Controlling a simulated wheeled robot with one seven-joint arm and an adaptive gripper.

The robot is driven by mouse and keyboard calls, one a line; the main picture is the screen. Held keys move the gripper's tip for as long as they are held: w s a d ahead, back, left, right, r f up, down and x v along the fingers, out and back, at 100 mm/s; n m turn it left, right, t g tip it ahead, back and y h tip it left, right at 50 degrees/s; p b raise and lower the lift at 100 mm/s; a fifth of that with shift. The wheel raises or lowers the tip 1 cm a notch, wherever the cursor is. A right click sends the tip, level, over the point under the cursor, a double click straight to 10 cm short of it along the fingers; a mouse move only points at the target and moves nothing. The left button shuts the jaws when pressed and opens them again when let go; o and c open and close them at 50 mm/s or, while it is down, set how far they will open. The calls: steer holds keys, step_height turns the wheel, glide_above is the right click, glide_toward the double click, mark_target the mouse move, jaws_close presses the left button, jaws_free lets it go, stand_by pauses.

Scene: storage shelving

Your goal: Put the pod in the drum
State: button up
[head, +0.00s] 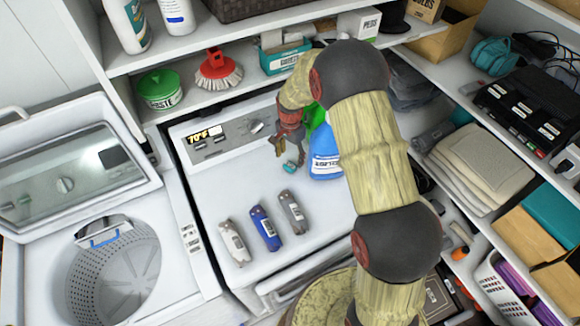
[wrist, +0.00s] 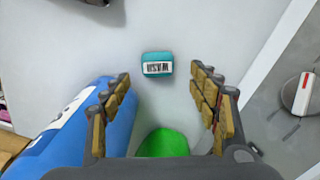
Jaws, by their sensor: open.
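The pod (head: 289,168) is a small teal block lying on the white top of the dryer, just below my gripper. In the wrist view the pod (wrist: 157,64) shows a white label with dark letters, ahead of and between the fingertips. My gripper (head: 289,152) is open and empty, pointing down; its fingers (wrist: 162,88) are spread on either side of the pod's line. The gap between fingers and pod is hard to judge. The drum (head: 112,275) is the perforated tub of the washer at left, its lid raised. The part of the drum I see looks empty.
A blue bottle (head: 324,160) with a green part stands close to my gripper's right. A control panel (head: 225,135) rises behind. The shelf above holds a brush (head: 217,70).

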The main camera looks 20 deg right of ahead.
mark_target(291, 168)
step_height(291, 168, down, 4)
steer(key=shift+s+f, duration=0.1)
steer(key=shift+f, duration=0.05)
steer(key=shift+c, duration=1.1)
steer(key=c, duration=0.9)
